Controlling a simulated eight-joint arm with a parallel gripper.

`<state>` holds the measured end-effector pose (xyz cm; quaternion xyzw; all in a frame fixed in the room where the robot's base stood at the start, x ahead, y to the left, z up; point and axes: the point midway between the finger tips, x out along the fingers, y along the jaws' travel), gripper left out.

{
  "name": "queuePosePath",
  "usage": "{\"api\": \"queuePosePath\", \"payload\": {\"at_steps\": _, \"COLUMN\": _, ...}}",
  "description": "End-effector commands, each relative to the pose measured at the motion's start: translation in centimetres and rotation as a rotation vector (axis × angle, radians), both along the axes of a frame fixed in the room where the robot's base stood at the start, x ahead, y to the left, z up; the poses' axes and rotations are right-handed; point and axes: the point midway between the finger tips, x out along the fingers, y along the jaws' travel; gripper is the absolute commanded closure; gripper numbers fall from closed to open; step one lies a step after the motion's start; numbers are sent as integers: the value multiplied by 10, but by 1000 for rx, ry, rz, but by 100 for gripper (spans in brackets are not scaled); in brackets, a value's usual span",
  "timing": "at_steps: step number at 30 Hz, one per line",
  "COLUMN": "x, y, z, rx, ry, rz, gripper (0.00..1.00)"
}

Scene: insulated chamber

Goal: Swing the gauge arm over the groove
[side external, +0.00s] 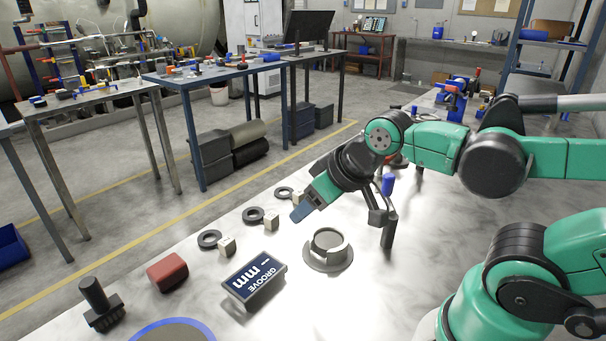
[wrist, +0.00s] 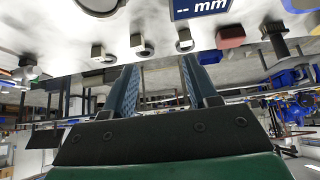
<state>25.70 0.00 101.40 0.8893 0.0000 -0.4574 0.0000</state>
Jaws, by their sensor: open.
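The gauge (side external: 388,232) is a dark upright stand right of the ring part, with a dark head and a blue piece (side external: 388,184) near its top. My wrist partly overlaps it, so I cannot tell exactly which way its arm points. The grey flanged ring part (side external: 328,252) sits on the bench; its groove is too small to make out. The display (side external: 255,280) reads "GROOVE -- mm"; it also shows in the wrist view (wrist: 200,8). My gripper (side external: 302,212) is open and empty above the bench, behind the ring part; its two blue fingers stand apart in the wrist view (wrist: 160,66).
Several black rings (side external: 209,240) and pale blocks (side external: 227,246) line the bench's far edge. A red block (side external: 167,272), a black brush-like tool (side external: 100,305) and a blue-rimmed round tray (side external: 200,322) lie left.

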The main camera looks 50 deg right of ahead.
Motion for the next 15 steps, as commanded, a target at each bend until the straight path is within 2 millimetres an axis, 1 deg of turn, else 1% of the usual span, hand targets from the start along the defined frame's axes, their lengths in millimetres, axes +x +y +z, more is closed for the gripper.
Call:
{"api": "queuePosePath", "payload": {"at_steps": 1, "x": 0, "y": 0, "z": 0, "rx": 0, "ry": 0, "rz": 0, "gripper": 47}}
{"api": "queuePosePath", "payload": {"at_steps": 2, "x": 0, "y": 0, "z": 0, "rx": 0, "ry": 0, "rz": 0, "gripper": 39}}
{"api": "queuePosePath", "payload": {"at_steps": 5, "x": 1, "y": -6, "z": 1, "rx": 4, "ry": 18, "rz": -30, "gripper": 38}}
{"api": "queuePosePath", "payload": {"at_steps": 7, "x": 4, "y": -20, "z": 4, "rx": 14, "ry": 59, "rz": -96, "gripper": 38}}
{"api": "queuePosePath", "payload": {"at_steps": 8, "x": 5, "y": -29, "z": 5, "rx": 21, "ry": 85, "rz": -136, "gripper": 38}}
{"api": "queuePosePath", "payload": {"at_steps": 11, "x": 6, "y": -68, "z": 9, "rx": 61, "ry": 195, "rz": -315, "gripper": 38}}
{"api": "queuePosePath", "payload": {"at_steps": 12, "x": 5, "y": -86, "z": 10, "rx": 83, "ry": 245, "rz": -395, "gripper": 38}}
{"api": "queuePosePath", "payload": {"at_steps": 14, "x": 1, "y": -112, "z": 11, "rx": 120, "ry": 318, "rz": -513, "gripper": 38}}
{"api": "queuePosePath", "payload": {"at_steps": 15, "x": -2, "y": -128, "z": 11, "rx": 146, "ry": 363, "rz": -588, "gripper": 38}}
